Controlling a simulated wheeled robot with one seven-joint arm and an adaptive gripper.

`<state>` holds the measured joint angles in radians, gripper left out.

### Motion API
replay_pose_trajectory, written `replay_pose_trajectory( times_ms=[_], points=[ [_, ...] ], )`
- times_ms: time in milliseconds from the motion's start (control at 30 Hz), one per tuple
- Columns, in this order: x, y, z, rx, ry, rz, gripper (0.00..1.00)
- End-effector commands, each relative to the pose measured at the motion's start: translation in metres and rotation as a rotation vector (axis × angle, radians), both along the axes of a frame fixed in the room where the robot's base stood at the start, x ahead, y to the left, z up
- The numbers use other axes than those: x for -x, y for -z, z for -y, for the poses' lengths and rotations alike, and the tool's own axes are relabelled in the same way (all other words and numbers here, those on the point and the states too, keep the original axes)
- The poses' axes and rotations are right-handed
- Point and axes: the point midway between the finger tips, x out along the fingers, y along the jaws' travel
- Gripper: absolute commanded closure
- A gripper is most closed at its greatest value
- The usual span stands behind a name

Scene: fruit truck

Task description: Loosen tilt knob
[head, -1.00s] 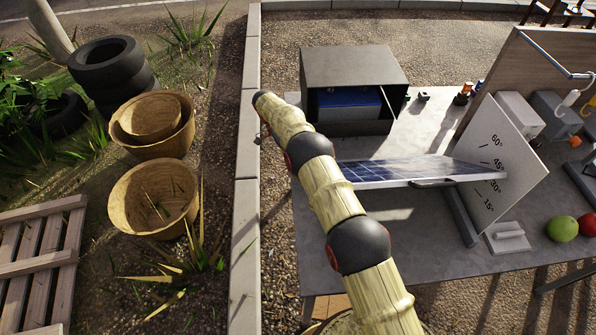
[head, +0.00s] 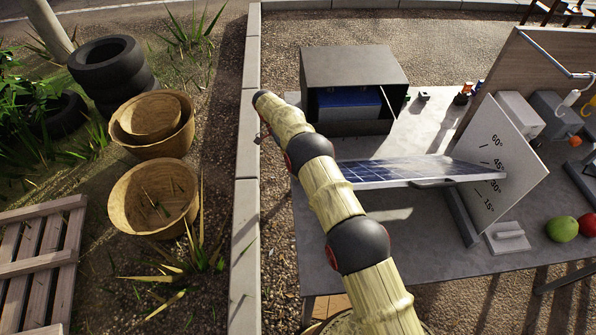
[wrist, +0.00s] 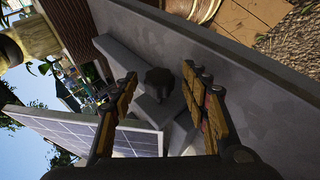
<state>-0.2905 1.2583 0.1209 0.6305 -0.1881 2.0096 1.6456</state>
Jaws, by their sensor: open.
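A dark round knob (wrist: 160,82) sits on a grey bracket in the wrist view, between and beyond the two fingers of my gripper (wrist: 165,85). The fingers are apart and empty; whether either touches the knob I cannot tell. The tilted solar panel (wrist: 75,128) is at the lower left of that view. In the head view the solar panel (head: 395,172) stands over the table beside a white angle board (head: 500,150) marked 15° to 60°. My gripper and the knob cannot be made out in the head view.
The grey table (head: 400,235) carries a dark open box (head: 352,65) with a blue unit inside. A green fruit (head: 562,228) and a red fruit (head: 588,224) lie at the right. Woven baskets (head: 155,200) and tyres (head: 105,62) stand on the ground at left.

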Motion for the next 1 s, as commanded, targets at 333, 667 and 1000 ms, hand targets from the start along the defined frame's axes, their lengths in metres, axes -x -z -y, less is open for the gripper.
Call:
replay_pose_trajectory(
  times_ms=[333,667,1000],
  points=[
    [0.0006,-0.0016,-0.0003,0.000,-0.001,0.036,0.54],
    [0.0024,-0.0022,-0.0002,-0.001,-0.001,0.154,0.54],
    [0.0043,-0.0023,0.0001,-0.001,-0.001,0.293,0.54]
  ],
)
